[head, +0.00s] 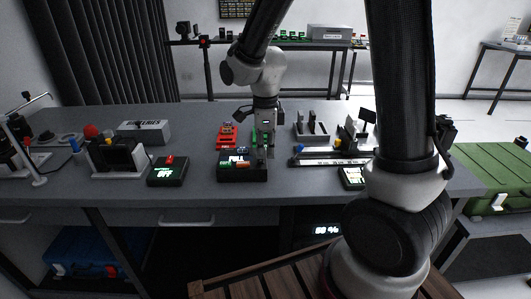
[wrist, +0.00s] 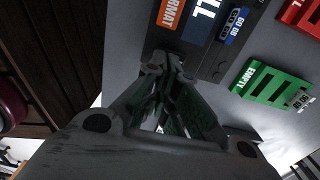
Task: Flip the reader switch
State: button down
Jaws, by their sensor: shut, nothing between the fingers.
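A black box with a lit screen reading "FULL" (head: 236,159) stands near the table's front edge, with small red and green parts on its front. In the wrist view the black device (wrist: 216,62) carries an orange "FORMAT" label, a blue label and a small lit display. I cannot tell which part is the reader switch. My gripper (head: 263,150) points down at the right part of this box. In the wrist view my gripper (wrist: 168,66) is shut and empty, with its fingertips close to the device's edge. I cannot tell whether they touch it.
A green piece marked "EMPTY" (wrist: 268,85) and a red piece (wrist: 302,16) lie beside the device. A black box reading "OFF" (head: 167,175) with a red button stands to the left. A slotted holder (head: 311,134) stands to the right. Bare table (head: 205,180) shows between the boxes.

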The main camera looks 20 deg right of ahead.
jog(key=shift+f, duration=0.45)
jog(key=shift+f, duration=0.1)
